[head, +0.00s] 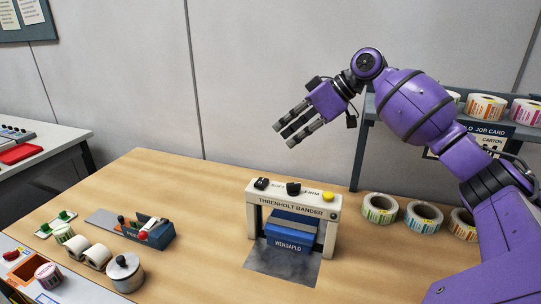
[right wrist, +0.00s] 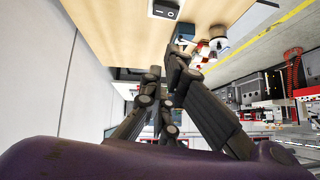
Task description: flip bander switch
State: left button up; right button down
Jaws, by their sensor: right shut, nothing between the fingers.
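The bander (head: 292,203), a pale arch-shaped machine lettered THRENHOLT BANDER, stands on the wooden table. A blue block (head: 291,230) sits under the arch. My right gripper (head: 286,129) is shut and empty, in the air above and behind the bander, apart from it. Its dark fingers (right wrist: 168,75) fill the middle of the right wrist view. My left gripper is out of view.
Label rolls (head: 380,208) stand right of the bander, below a shelf with more rolls. To the left are a blue and grey device (head: 148,233) with a red knob, a lidded metal pot (head: 124,271) and tape rolls. The table between that device and the bander is clear.

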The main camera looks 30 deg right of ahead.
send_over(262, 181)
jog(key=f, duration=0.6)
jog(key=shift+w+d+f, duration=0.15)
jog(key=shift+d+f, duration=0.1)
jog(key=shift+d, duration=0.05)
jog(key=shift+a+f+p, duration=0.2)
jog(key=shift+f+p, duration=0.25)
jog(key=shift+f, duration=1.75)
